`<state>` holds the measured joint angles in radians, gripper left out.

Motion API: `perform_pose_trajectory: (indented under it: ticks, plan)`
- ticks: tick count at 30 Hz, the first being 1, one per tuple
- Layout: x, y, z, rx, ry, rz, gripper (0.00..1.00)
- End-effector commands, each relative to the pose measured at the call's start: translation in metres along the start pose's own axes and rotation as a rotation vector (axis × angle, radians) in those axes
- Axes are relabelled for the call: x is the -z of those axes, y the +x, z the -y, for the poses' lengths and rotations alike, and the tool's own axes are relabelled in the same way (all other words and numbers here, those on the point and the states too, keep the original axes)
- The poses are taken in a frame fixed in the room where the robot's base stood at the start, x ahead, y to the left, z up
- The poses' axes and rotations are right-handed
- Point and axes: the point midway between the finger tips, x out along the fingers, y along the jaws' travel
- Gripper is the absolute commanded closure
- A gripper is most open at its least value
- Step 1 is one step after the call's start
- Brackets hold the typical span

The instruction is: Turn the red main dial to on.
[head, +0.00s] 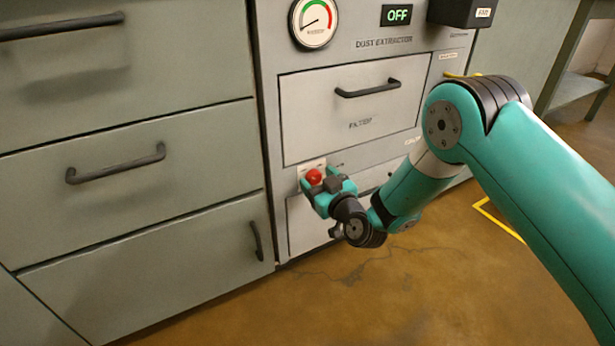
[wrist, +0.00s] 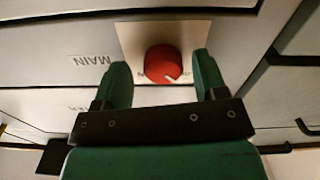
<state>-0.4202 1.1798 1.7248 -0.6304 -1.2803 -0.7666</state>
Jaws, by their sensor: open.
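The red main dial (head: 314,177) sits on a pale plate low on the front of the dust extractor. In the wrist view the red dial (wrist: 163,64) shows a white pointer mark toward its lower right, and the plate (wrist: 140,37) is beside the word MAIN. My gripper (head: 322,186) is open at the dial in the head view. In the wrist view my gripper's (wrist: 164,78) two green fingers stand on either side of the dial, with a gap visible on each side. The display (head: 397,14) at the top reads OFF.
A filter drawer (head: 352,112) with a dark handle is above the dial. Another drawer front (head: 306,226) lies below, partly behind my gripper. A round gauge (head: 313,22) is at the top. Green cabinet drawers (head: 120,190) stand on the left. The brown floor (head: 400,290) is clear in front.

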Motion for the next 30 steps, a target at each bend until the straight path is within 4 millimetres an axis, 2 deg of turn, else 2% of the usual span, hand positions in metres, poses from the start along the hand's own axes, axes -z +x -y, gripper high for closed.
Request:
perform_pose_trajectory:
  ticks: [5, 11, 21, 30]
  plan:
    - [0.0002, 0.0008, 0.0028, 0.004, 0.0, -0.001, 0.37]
    - [0.0004, 0.0008, 0.003, 0.004, 0.0, -0.001, 0.83]
    - [0.0008, 0.0005, 0.0026, 0.004, 0.035, -0.001, 0.84]
    - [0.0013, 0.0001, 0.002, 0.003, 0.217, 0.001, 0.84]
